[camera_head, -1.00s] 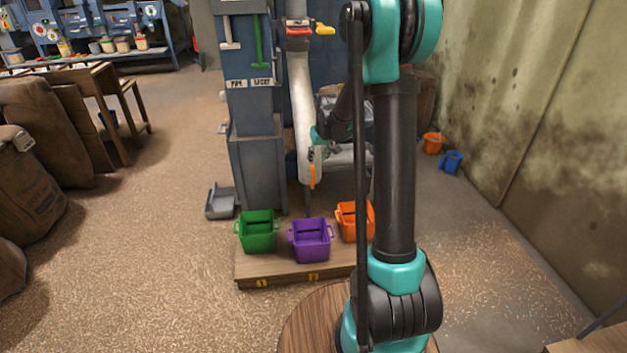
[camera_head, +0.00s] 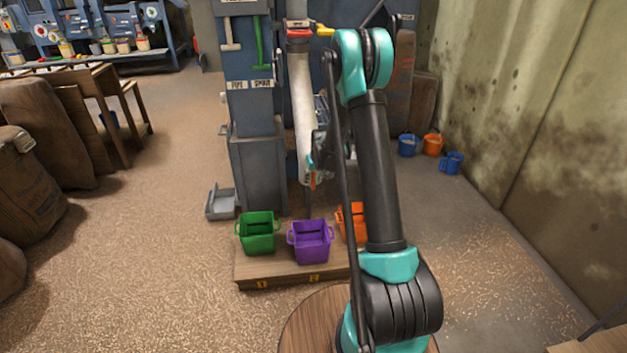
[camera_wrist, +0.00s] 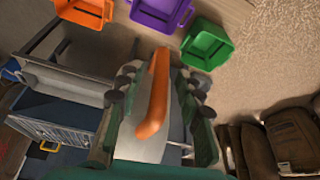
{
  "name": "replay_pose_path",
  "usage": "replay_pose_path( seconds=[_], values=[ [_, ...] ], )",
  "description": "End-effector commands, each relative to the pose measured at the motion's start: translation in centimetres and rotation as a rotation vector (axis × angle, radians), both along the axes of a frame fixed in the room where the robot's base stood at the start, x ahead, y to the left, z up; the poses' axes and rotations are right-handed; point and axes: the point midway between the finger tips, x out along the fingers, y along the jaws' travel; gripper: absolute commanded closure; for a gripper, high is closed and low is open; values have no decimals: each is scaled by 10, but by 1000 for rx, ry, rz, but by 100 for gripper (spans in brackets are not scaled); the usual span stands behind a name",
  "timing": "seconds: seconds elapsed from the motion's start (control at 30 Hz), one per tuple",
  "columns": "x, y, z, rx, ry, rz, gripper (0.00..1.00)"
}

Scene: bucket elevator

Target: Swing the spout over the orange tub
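The spout (camera_head: 304,115) is a pale pipe hanging from a red collar, with an orange handle (camera_head: 313,181) near its lower end. In the head view that end stands behind and above the purple tub (camera_head: 311,243). The orange tub (camera_head: 351,222) is to the right, partly hidden by my arm. My gripper (camera_head: 320,160) is at the spout's lower part. In the wrist view my gripper (camera_wrist: 160,92) has its fingers apart on both sides of the orange handle (camera_wrist: 157,95), with gaps showing. The orange tub (camera_wrist: 84,10) shows at the top left there.
A green tub (camera_head: 257,232) stands left of the purple one on a low wooden platform (camera_head: 285,270). The grey elevator housing (camera_head: 258,165) rises behind. Blue and orange buckets (camera_head: 432,145) stand by the right wall.

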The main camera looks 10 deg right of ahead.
Motion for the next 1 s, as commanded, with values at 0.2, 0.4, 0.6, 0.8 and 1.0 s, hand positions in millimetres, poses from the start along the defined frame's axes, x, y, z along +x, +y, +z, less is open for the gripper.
replay_pose_path(
  seconds=[0.2,0.4,0.6,0.8,1.0],
  values=[
    [1,0,-3,0,0,0,64],
    [1,0,-3,0,0,0,72],
    [1,0,-3,0,0,0,96],
    [1,0,-3,0,0,0,100],
    [1,0,-3,0,0,0,100]
  ],
)
